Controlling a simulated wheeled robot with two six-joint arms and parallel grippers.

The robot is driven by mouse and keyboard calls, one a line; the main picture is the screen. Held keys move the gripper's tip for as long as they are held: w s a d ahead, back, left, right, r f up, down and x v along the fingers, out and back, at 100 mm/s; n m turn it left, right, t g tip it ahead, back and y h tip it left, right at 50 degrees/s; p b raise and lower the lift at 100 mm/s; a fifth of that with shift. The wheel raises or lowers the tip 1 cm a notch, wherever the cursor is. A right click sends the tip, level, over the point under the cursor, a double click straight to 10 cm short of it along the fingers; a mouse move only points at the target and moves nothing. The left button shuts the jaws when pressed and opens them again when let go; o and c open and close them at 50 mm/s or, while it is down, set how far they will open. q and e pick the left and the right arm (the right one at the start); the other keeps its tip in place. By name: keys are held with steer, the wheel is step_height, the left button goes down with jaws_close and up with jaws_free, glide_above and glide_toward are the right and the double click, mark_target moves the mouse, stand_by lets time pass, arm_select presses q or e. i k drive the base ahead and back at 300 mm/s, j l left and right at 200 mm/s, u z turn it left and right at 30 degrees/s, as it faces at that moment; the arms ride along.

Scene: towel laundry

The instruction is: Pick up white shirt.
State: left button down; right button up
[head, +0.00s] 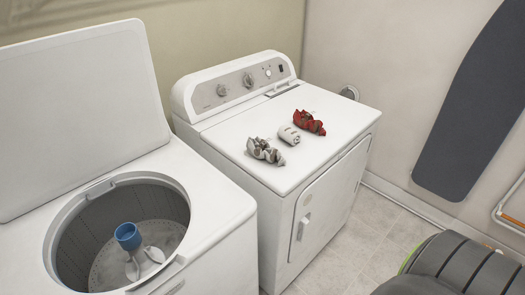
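Three small cloth items lie in a row on the dryer's top. A crumpled white cloth with greyish-brown patches (265,151) lies nearest the left front edge and looks like the white shirt. A small plain white roll or folded piece (290,134) lies just behind it to the right. A crumpled red cloth (309,122) lies farther right. The items are small, so I cannot fully tell which white one is the shirt. Neither of my grippers shows in the head view.
The white dryer (230,139) has a closed front door and free room on top around the cloths. Left of it stands a washer (222,207) with its lid raised and tub open. A dark ironing board (470,110) leans on the right wall. Tiled floor shows (375,238).

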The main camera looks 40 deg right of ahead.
mark_target(259, 149)
steer(key=i+l, duration=0.1)
steer(key=l, duration=0.9)
steer(key=i+l+u, duration=0.1)
steer(key=l, duration=0.4)
